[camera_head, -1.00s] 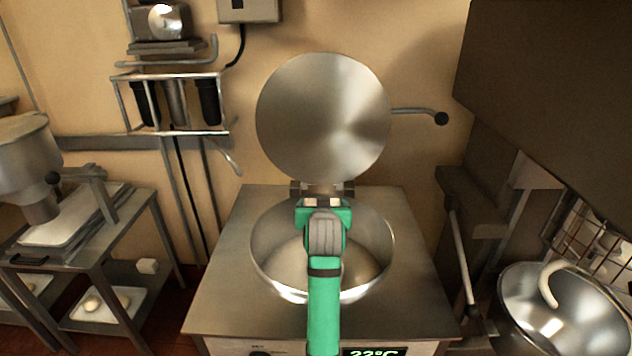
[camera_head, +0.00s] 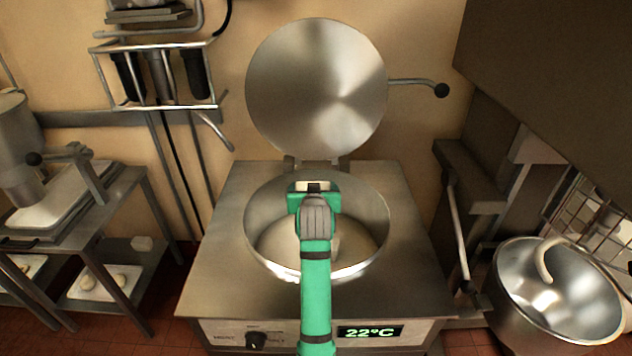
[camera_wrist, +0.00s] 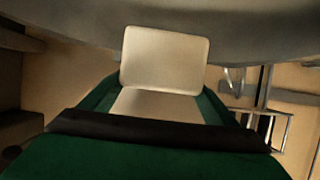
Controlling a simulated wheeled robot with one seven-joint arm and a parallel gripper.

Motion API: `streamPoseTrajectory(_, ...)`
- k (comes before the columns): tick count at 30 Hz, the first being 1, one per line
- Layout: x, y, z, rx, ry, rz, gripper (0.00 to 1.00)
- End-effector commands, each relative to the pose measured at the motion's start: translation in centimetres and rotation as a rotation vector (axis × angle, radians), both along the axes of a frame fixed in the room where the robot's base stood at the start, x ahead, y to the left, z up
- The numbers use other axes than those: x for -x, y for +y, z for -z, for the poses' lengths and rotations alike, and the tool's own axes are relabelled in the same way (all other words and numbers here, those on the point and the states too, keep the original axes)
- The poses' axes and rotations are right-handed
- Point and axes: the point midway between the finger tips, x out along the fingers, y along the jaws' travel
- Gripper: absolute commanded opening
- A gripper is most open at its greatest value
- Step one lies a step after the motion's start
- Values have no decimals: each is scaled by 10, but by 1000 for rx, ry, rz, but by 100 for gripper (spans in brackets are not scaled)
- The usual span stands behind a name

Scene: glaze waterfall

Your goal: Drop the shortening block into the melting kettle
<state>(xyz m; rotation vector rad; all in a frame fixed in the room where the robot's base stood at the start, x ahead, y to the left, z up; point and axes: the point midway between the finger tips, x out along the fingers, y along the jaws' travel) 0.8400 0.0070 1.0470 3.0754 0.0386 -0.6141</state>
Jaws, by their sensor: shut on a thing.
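The melting kettle (camera_head: 374,215) is a round steel bowl set in a steel cabinet, its lid (camera_head: 315,88) standing open behind it. My gripper (camera_head: 314,187) is over the back part of the kettle's opening in the head view. In the wrist view a pale cream, round-cornered block, the shortening block (camera_wrist: 165,60), sits between the green fingers, and my gripper is shut on it. In the head view only a small pale part of the block shows at the fingertips. How high it is above the bowl's floor I cannot tell.
The cabinet's front has a knob (camera_head: 257,340) and a display (camera_head: 370,332) reading 22°C. A lidded-arm handle (camera_head: 441,90) sticks out right of the lid. A mixer bowl (camera_head: 545,300) stands at the right, a steel table (camera_head: 110,200) at the left.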

Motion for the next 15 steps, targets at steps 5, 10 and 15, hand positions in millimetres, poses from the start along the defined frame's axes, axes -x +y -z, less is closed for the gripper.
streamPoseTrajectory(5,0,-9,4,-1,-4,11,46)
streamPoseTrajectory(10,0,-10,4,0,-4,13,46)
streamPoseTrajectory(15,0,-10,4,0,-4,12,100)
